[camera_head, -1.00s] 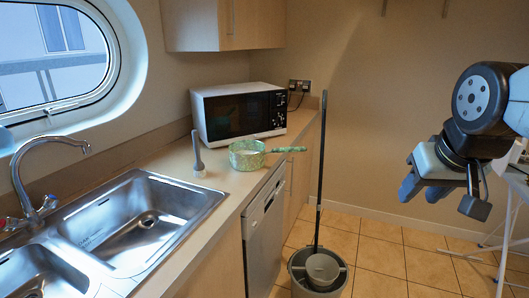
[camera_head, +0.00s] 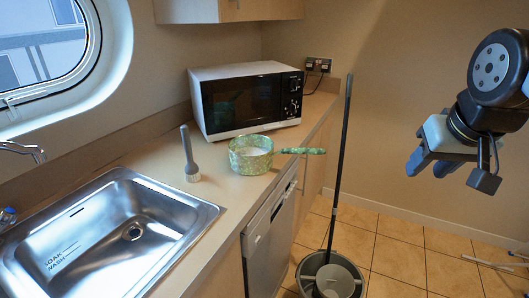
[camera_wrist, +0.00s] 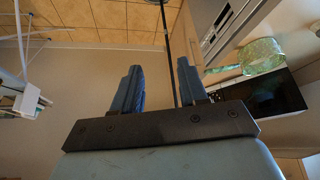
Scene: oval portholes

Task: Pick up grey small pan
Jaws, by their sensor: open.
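The small pan (camera_head: 251,161) looks mottled green with a pale inside, not grey. It stands upright on the counter in front of the microwave, its green handle (camera_head: 305,151) pointing right past the counter's front edge. My gripper (camera_head: 430,166) is open and empty, in the air at the right, well apart from the pan and out over the floor. In the wrist view, which is upside down, the open fingers (camera_wrist: 160,80) have nothing between them. The pan (camera_wrist: 262,55) shows there at the right, its handle toward the fingers.
A microwave (camera_head: 250,101) stands close behind the pan. An upright brush (camera_head: 189,155) stands left of it, and a steel sink (camera_head: 110,232) is nearer. A mop bucket (camera_head: 330,278) with a tall handle (camera_head: 341,160) rises between counter and gripper.

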